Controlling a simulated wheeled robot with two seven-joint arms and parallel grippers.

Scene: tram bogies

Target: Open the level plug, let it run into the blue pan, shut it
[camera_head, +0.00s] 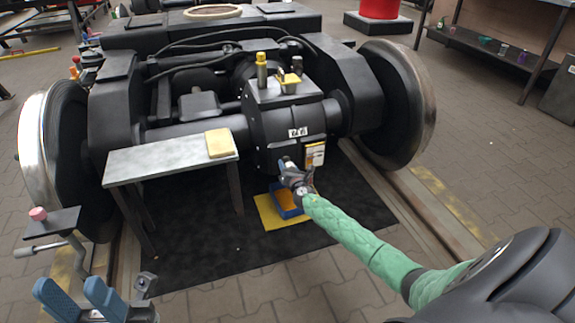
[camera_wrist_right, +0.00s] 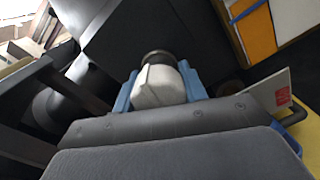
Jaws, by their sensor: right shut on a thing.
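The dark gearbox housing (camera_head: 285,120) sits between the wheels. My right gripper (camera_head: 287,165) is at its lower front. In the right wrist view, its blue fingers (camera_wrist_right: 160,90) are shut on a pale, rounded piece (camera_wrist_right: 158,86), apparently the level plug, with a dark ring at its far end against the housing. I cannot tell whether it is seated. The blue pan (camera_head: 282,209) stands below this gripper, partly hidden by the arm; orange shows inside, but I cannot tell whether that is liquid. My left gripper (camera_head: 80,292) is open and empty at the lower left.
A grey bench (camera_head: 160,162) with a yellow block (camera_head: 220,143) stands left of the gearbox. Under the pan lies a yellow sheet (camera_head: 268,214) on a black mat (camera_head: 210,262). A small stand with a pink knob (camera_head: 38,214) is near my left gripper. Wheels flank both sides.

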